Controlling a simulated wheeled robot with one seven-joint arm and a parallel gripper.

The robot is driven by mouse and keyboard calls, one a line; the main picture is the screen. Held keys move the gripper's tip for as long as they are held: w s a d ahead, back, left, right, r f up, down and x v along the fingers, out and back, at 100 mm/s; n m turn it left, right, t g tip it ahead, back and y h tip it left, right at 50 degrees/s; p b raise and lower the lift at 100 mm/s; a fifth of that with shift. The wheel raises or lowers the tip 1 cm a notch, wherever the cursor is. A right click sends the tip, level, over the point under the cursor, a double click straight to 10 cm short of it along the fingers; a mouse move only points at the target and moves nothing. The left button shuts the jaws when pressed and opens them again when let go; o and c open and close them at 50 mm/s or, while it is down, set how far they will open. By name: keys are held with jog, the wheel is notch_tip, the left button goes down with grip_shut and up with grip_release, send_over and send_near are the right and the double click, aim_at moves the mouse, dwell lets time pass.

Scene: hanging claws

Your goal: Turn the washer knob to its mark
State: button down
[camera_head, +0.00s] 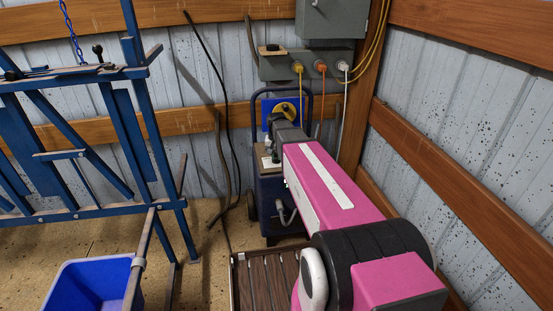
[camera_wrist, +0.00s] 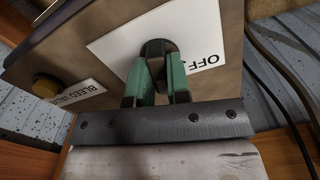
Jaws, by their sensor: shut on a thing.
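The dark round knob (camera_wrist: 156,47) sits on a white label plate (camera_wrist: 112,45) on the brown machine panel in the wrist view. The word OFF shows on the plate to the right of the knob, tilted and partly covered by a finger. My gripper (camera_wrist: 159,70) has its two green fingers shut on the knob, one on each side. The knob's pointer and any mark cannot be made out. In the head view, the dark blue wheeled machine (camera_head: 268,192) stands against the wall, and my pink arm reaches to it, hiding much of its front.
A brass-coloured knob (camera_wrist: 46,86) with a BLEED VALVE label (camera_wrist: 70,92) is left of the plate. A blue metal rack (camera_head: 120,130) and blue bin (camera_head: 88,285) stand left. Hanging cables (camera_head: 222,100) run beside the machine. A wooden slatted platform (camera_head: 265,280) lies in front.

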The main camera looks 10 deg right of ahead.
jog(key=n, duration=0.5)
jog(key=shift+n, duration=0.5)
jog(key=n, duration=0.5)
jog(key=c, duration=1.4)
grip_release()
jog(key=shift+c, duration=0.2)
jog(key=o, duration=0.7)
jog(key=shift+r, duration=0.15)
